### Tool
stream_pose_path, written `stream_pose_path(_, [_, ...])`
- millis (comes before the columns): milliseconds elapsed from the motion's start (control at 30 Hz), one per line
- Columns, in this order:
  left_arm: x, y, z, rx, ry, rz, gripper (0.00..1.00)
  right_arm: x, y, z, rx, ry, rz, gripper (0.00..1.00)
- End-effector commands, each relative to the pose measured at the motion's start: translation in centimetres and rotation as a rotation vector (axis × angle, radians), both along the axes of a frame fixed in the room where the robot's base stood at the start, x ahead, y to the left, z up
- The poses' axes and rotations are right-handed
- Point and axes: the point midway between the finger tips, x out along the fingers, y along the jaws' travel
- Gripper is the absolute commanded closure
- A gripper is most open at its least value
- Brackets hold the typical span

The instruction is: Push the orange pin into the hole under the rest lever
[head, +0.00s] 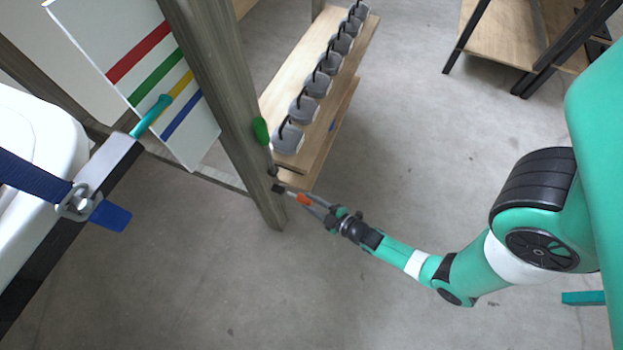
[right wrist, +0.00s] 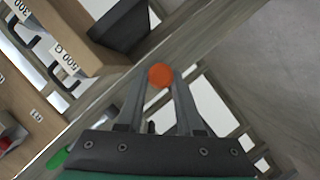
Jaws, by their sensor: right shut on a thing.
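The orange pin (head: 304,199) is held in my right gripper (head: 308,202), just right of the wooden post's lower end. In the right wrist view its round orange end (right wrist: 160,75) sits between the two fingertips, which are shut on it. The pin points left toward a small dark fitting (head: 278,188) on the post. A lever with a green grip (head: 261,130) is on the post above that fitting; the green grip also shows in the right wrist view (right wrist: 57,158). The hole itself is too small to make out, and I cannot tell whether the pin tip touches it. My left gripper is out of view.
The grey wooden post (head: 215,75) stands close by the gripper. Behind it a wooden shelf (head: 345,95) carries several grey weights. A white body with a black rail (head: 60,245) and blue strap is at left. Floor below the right arm is clear.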

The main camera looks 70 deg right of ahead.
Motion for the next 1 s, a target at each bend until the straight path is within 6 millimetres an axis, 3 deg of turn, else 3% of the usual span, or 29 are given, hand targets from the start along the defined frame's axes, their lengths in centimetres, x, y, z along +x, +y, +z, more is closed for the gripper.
stream_pose_path(1000, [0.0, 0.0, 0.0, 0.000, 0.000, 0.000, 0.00, 2.1, -0.2, 0.0, -0.001, -0.001, 0.000, 1.00])
